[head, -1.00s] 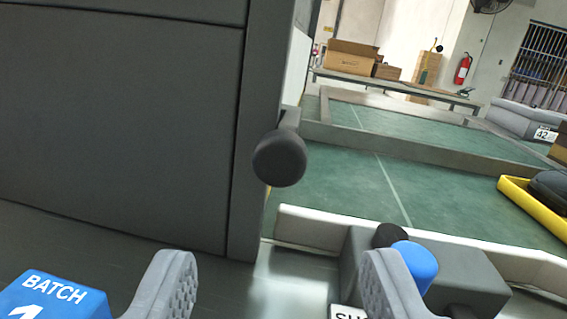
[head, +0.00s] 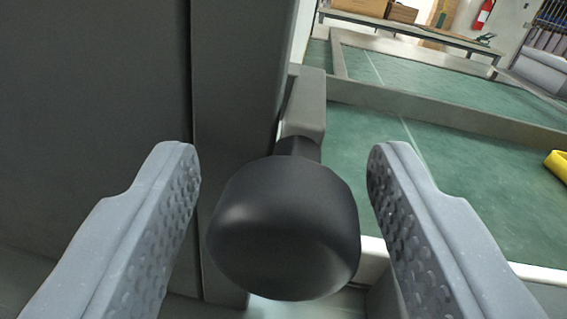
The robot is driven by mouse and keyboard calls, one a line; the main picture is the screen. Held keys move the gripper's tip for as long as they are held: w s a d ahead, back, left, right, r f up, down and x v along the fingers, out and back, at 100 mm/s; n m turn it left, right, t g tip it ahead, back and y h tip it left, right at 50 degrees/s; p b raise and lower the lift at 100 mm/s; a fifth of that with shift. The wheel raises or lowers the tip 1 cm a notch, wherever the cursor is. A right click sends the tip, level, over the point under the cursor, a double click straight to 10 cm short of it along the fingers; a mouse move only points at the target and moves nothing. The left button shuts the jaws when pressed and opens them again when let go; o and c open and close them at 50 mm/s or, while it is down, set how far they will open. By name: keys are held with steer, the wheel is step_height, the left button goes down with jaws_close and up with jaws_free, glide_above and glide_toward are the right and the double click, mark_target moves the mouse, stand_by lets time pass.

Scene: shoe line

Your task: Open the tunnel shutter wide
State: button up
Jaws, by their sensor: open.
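The tunnel shutter (head: 95,110) is a dark grey panel filling the left of the head view. A round black knob (head: 284,228) sticks out near its right edge on a grey bracket (head: 305,105). My gripper (head: 284,180) is open, with one grey textured finger to the left of the knob and one to the right. The knob sits between the fingers, with a visible gap on each side. The lower end of the shutter is partly hidden behind the left finger and the knob.
Green conveyor belts (head: 455,160) with grey side rails lie to the right. A yellow tray edge (head: 558,164) shows at the far right. A bench with cardboard boxes (head: 358,7) and a red fire extinguisher (head: 482,14) stand farther back.

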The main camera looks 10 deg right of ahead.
jaws_close()
step_height(320, 180, up, 19)
steer(key=p, duration=1.1)
steer(key=shift+a+r, duration=0.1)
jaws_free()
steer(key=s+a, duration=0.1)
steer(key=s, duration=1.2)
steer(key=shift+s+a+p, duration=0.3)
steer(key=shift+p, duration=0.15)
